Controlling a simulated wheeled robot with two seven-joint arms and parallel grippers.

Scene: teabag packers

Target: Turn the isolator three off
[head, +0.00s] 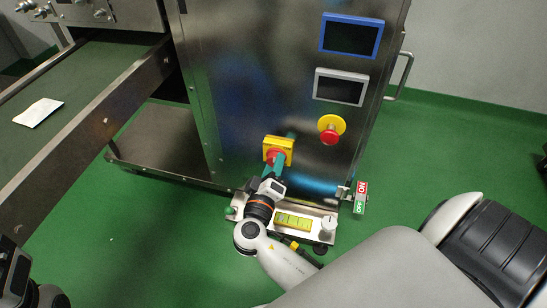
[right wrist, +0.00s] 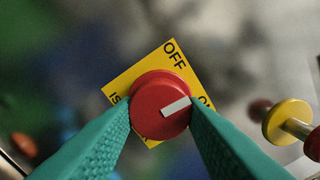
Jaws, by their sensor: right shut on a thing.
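The isolator is a red rotary knob on a square yellow plate (head: 287,144), low on the front of the steel cabinet. In the right wrist view, its red knob (right wrist: 150,95) has a white mark pointing right and slightly up, toward a partly covered label starting with "O" on the plate (right wrist: 130,76). "OFF" is printed at the plate's upper right corner. My right gripper (head: 273,163) is shut on the knob; its teal fingers (right wrist: 160,125) press on either side of it. Part of my left arm shows at the lower left edge; its fingers cannot be seen.
A red emergency button on a yellow disc (head: 331,126) sits right of the isolator, below two screens (head: 351,36). A green and red ON/OFF sign (head: 361,197) and a low steel panel with a yellow strip (head: 293,221) are near. A conveyor (head: 85,75) stands left.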

